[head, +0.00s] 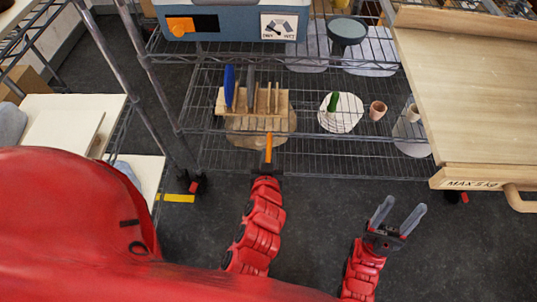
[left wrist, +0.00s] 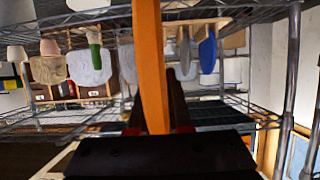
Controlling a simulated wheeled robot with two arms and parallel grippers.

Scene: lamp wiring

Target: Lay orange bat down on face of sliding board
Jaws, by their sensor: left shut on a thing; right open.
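The orange bat (head: 268,148) is in my left gripper (head: 266,167), in front of the wire shelf. In the left wrist view the bat (left wrist: 150,65) stands as a long strip between the dark fingers (left wrist: 158,115); its far end runs out of the picture. The sliding board is most likely the pale wooden board (head: 480,100) at the right, with a front edge marked "MAX 5 kg"; its face is bare where I see it. My right gripper (head: 398,220) is open and empty, over the floor below and left of the board.
A slotted wooden rack (head: 232,122) on the wire shelf (head: 345,160) holds a blue bat (head: 229,86) and a grey one (head: 250,88). A cactus (head: 333,102) and a small clay pot (head: 377,110) stand to its right. A blue-grey device is above. Dark floor is clear between my arms.

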